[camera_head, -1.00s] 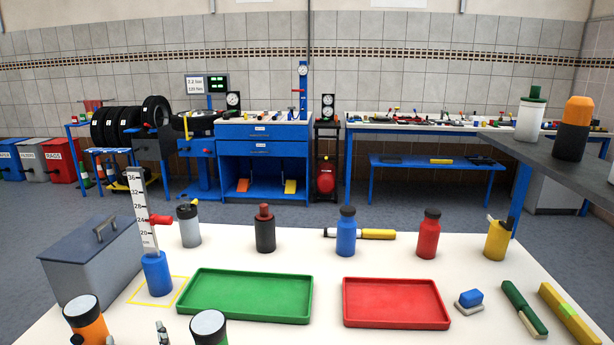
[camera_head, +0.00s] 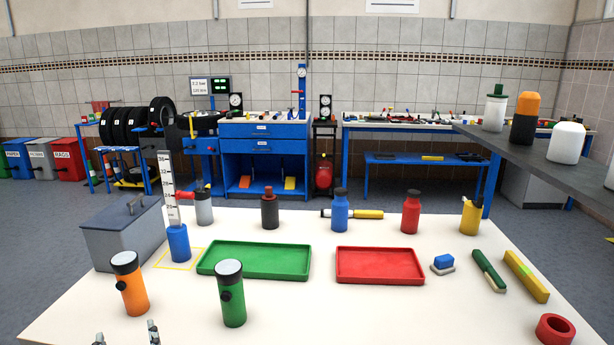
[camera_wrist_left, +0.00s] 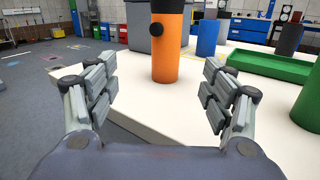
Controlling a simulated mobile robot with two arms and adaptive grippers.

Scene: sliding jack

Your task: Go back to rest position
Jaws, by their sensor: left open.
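My left gripper (camera_wrist_left: 158,100) is open and empty in the left wrist view, with its fingers spread wide. The orange flashlight (camera_wrist_left: 167,45) stands upright on the table beyond the fingers, apart from them. In the head view only the fingertips of my left gripper (camera_head: 126,336) show at the bottom edge, in front of the orange flashlight (camera_head: 129,283). My right gripper is not in view.
The white table (camera_head: 380,315) holds a green flashlight (camera_head: 230,293), a green tray (camera_head: 255,275), a red tray (camera_head: 380,280) and a grey box (camera_head: 115,240). Several bottles stand behind. A red ring (camera_head: 554,330) lies at the front right. The front middle of the table is clear.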

